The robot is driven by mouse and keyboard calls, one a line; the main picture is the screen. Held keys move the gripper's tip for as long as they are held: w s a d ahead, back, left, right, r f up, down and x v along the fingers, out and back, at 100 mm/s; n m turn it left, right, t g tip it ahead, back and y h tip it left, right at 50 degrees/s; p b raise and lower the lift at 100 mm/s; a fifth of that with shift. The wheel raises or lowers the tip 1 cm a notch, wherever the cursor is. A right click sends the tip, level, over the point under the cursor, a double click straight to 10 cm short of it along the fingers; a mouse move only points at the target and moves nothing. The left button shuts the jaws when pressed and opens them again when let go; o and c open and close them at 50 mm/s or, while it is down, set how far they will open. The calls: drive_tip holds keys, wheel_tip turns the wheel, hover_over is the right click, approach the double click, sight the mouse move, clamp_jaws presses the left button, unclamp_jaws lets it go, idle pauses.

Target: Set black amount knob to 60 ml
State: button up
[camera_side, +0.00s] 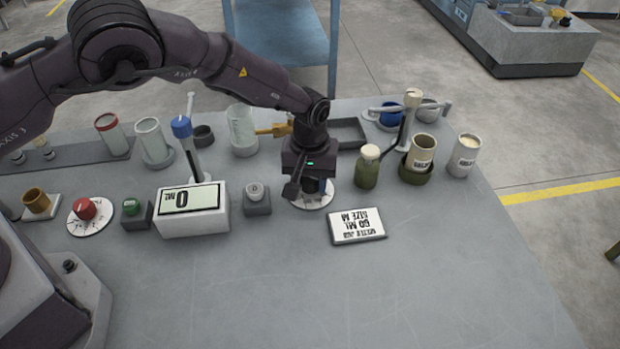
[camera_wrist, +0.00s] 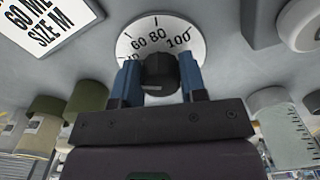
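The black amount knob (camera_wrist: 160,72) sits on a white round dial (camera_wrist: 190,36). The marks 60, 80 and 100 show in the wrist view; the knob's pointer cannot be made out. My gripper (camera_wrist: 160,76) has its blue fingers on both sides of the knob, with no clear gap showing. In the side view my gripper (camera_side: 312,190) is low over the dial (camera_side: 316,203) and hides most of the knob. A sign (camera_side: 357,226) reads 60 ML, SIZE M. A white display box (camera_side: 192,223) reads 0 ML.
A grey box with a white round top (camera_side: 257,205) stands left of the dial. A green bottle (camera_side: 368,170) and cups stand to the right. A red knob (camera_side: 84,208) and a green button (camera_side: 131,206) are farther left. The front of the table is clear.

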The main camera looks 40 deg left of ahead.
drive_tip(key=shift+m, duration=0.3)
drive_tip(key=m, duration=0.3)
drive_tip(key=shift+a, duration=0.1)
drive_tip(key=shift+m, duration=2.1)
drive_tip(key=o, duration=0.9)
drive_tip(key=shift+o, duration=0.2)
drive_tip(key=shift+r, duration=0.1)
